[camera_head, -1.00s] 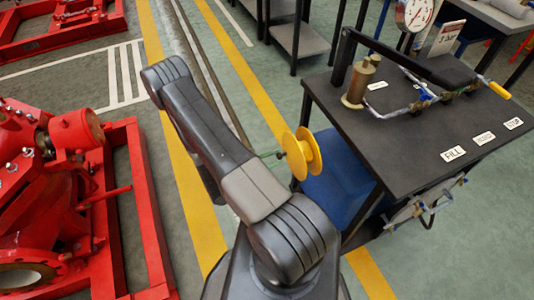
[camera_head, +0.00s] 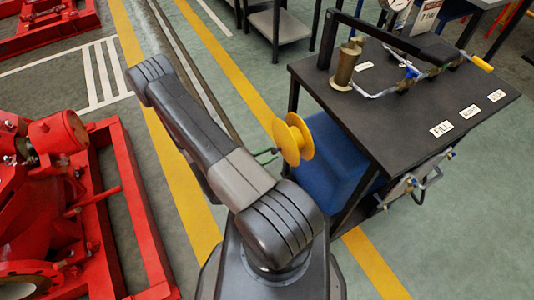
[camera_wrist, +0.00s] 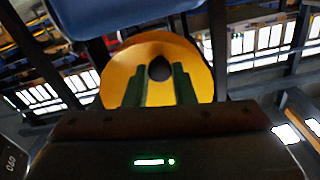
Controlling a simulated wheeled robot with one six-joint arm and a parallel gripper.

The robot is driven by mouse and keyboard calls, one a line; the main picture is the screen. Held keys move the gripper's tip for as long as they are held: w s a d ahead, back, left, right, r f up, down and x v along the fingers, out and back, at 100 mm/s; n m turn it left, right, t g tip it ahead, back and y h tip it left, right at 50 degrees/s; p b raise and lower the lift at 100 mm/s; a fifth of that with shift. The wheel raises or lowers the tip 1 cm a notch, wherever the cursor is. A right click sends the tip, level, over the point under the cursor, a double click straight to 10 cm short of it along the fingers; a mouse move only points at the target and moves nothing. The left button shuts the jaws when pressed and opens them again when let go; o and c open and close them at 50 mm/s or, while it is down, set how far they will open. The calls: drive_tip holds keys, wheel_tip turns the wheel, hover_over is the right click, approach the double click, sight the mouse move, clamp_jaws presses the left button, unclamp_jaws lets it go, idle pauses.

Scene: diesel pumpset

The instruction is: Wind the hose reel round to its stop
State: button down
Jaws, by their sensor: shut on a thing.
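The yellow hose reel (camera_head: 300,138) sticks out from the left side of the dark bench, above a blue panel. In the wrist view the reel's round yellow face (camera_wrist: 190,58) fills the upper middle. A dark knob (camera_wrist: 159,68) on that face sits between the two green fingers. My gripper (camera_wrist: 158,80) is shut on this knob. In the head view my gripper's green fingers (camera_head: 267,153) reach the reel's left side, and my arm hides most of the gripper. The stop cannot be made out.
The dark bench (camera_head: 400,115) stands to the right, with a brass cylinder (camera_head: 345,65), pipework and labels on top. A blue panel (camera_head: 335,165) lies right behind the reel. A red pumpset (camera_head: 50,190) on a red frame stands at the left. Striped floor lies between.

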drive_tip(key=c, duration=1.2)
unclamp_jaws()
drive_tip(key=shift+a, duration=0.1)
drive_tip(key=v, duration=1.3)
drive_tip(key=shift+s+a, duration=0.3)
